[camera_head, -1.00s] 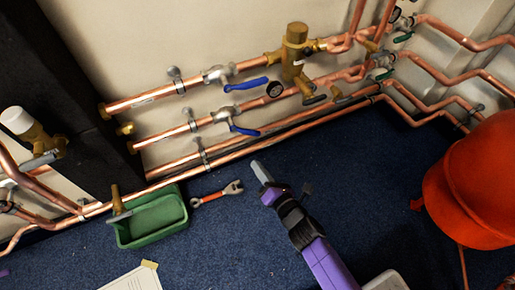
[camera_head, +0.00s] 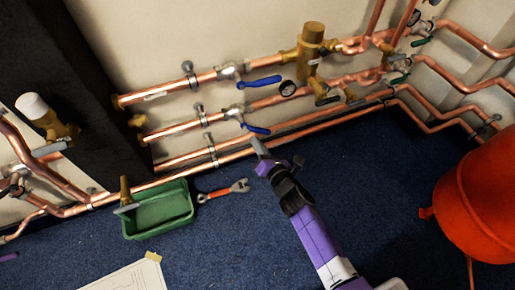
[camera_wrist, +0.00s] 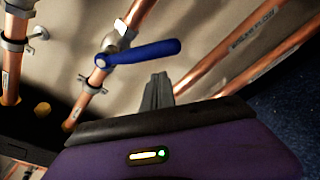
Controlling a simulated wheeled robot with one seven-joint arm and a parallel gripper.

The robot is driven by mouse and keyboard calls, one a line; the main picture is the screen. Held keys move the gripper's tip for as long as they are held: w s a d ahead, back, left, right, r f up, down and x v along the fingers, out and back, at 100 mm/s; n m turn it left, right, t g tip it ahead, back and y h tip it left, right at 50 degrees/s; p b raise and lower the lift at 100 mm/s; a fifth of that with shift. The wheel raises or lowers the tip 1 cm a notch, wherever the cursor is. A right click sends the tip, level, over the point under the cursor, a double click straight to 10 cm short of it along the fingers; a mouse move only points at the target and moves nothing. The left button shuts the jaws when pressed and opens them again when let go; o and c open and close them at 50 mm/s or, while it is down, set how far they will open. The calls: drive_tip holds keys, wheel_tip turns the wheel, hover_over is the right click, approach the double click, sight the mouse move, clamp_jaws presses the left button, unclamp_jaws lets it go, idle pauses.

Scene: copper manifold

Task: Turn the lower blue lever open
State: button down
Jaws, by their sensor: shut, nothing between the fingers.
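In the wrist view a blue lever (camera_wrist: 145,52) lies just beyond my shut fingertips (camera_wrist: 158,88). I cannot tell whether they touch.
A brass valve body (camera_head: 306,50) with a gauge stands right of the levers. A green tray (camera_head: 160,226) and a red-handled wrench (camera_head: 222,191) lie on the blue floor at left. A red tank (camera_head: 482,200) stands at right. Copper pipes run along the wall.

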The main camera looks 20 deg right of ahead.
drive_tip(key=shift+s+d+r+p, duration=0.25)
drive_tip(key=shift+d+r+p, duration=0.4)
drive_tip(key=shift+r, duration=0.2)
drive_tip(key=shift+d+r+n, duration=0.3)
drive_tip(key=shift+n, duration=0.2)
drive_tip(key=d+r+n+p, duration=0.1)
drive_tip(key=n, duration=0.1)
drive_tip(key=d+r+n+h+p, duration=0.1)
drive_tip(key=r+n, duration=0.1)
drive_tip(key=shift+r, duration=0.3)
idle(0.4)
idle(0.5)
wheel_tip(320, 180, down, 4)
drive_tip(key=b, duration=0.5)
drive_tip(key=s+r+p, duration=0.1)
drive_tip(key=s+p, duration=0.1)
drive_tip(key=s, duration=0.7)
drive_tip(key=shift+r, duration=0.2)
